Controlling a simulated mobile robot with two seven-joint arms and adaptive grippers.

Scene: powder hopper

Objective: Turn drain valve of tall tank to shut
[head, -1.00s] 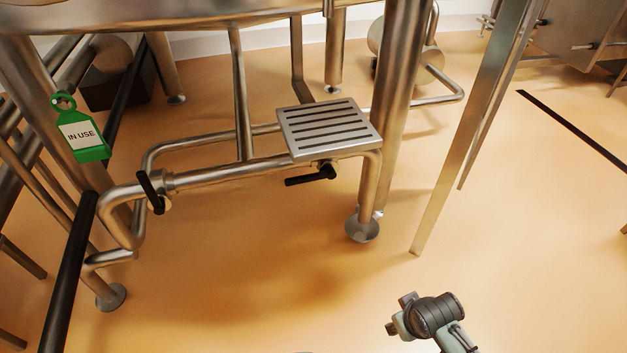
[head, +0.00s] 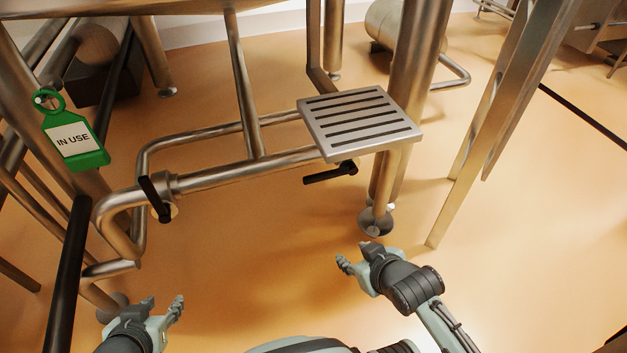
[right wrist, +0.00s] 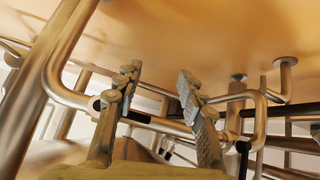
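Two black valve handles show on the steel pipework under the tank in the head view. One handle (head: 154,199) stands crosswise at the left pipe bend; the other handle (head: 331,173) lies roughly along the pipe below the slotted step. I cannot tell which is the tall tank's drain valve. My right gripper (head: 357,258) is open and empty, in front of and below the step. In the right wrist view, a black bar, seemingly the handle under the step (right wrist: 152,117), shows beyond and between the open fingers. My left gripper (head: 164,305) is open and empty at the lower left, below the left handle.
The slotted metal step (head: 360,123) overhangs the right handle. A green "IN USE" tag (head: 75,138) hangs at the left. A tank leg (head: 410,75) and an angled metal post (head: 485,130) stand to the right. Open floor lies in front.

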